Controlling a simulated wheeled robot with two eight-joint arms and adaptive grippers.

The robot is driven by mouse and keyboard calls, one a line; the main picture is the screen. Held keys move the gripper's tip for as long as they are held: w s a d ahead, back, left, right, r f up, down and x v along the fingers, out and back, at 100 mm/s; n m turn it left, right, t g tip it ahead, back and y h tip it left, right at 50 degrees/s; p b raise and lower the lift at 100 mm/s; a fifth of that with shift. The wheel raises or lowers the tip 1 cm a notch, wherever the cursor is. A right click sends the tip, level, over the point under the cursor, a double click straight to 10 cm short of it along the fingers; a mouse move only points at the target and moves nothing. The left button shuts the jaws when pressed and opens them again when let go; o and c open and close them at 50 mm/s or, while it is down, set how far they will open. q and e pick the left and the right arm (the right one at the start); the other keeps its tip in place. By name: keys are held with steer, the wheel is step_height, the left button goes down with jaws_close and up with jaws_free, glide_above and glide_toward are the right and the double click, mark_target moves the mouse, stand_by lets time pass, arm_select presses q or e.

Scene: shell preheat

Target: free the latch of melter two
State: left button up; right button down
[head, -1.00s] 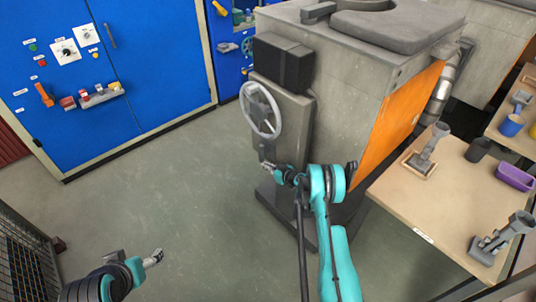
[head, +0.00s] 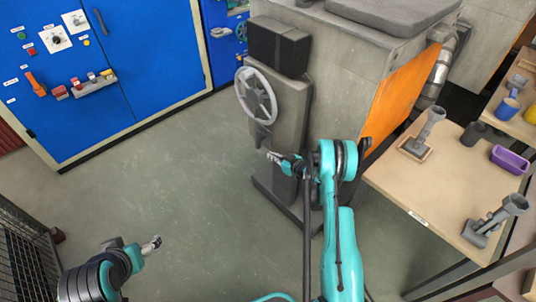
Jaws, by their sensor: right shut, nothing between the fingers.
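A grey melter (head: 345,75) with an orange side panel stands at centre right; I cannot read a number on it. Its front door (head: 285,110) carries a pale spoked handwheel (head: 256,95). A small grey lever-like part (head: 261,134) hangs just below the wheel; it may be the latch, but I cannot tell. My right gripper (head: 270,156) is shut and empty, just below this part, in front of the lower door; contact is not clear. My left gripper (head: 154,243) is low at the left over open floor, far from the melter; its jaws are too small to judge.
A blue cabinet (head: 110,90) with switches stands at the left, a wire cage (head: 25,255) at lower left. A wooden table (head: 440,185) at the right holds grey fixtures, a dark cup (head: 472,133) and a purple tray (head: 510,159). The floor between is clear.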

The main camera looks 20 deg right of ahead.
steer(key=shift+s, duration=0.15)
stand_by(0.3)
steer(key=s+a+r+m+g+h, duration=0.15)
steer(key=s+a+r, duration=0.35)
steer(key=r, duration=0.7)
steer(key=s+a+r+g+y, duration=0.15)
steer(key=a+r, duration=0.45)
steer(key=r, duration=0.6)
steer(key=s+a+r+m+g+h, duration=0.15)
steer(key=s+r, duration=0.25)
steer(key=s, duration=0.4)
steer(key=s+a+r+g+h, duration=0.1)
steer(key=s+a+r, duration=0.2)
steer(key=s, duration=0.5)
steer(key=s+f+m+h, duration=0.1)
steer(key=s+h, duration=0.1)
steer(key=s, duration=1.1)
steer(key=shift+s+a, duration=0.2)
steer(key=shift+s, duration=0.2)
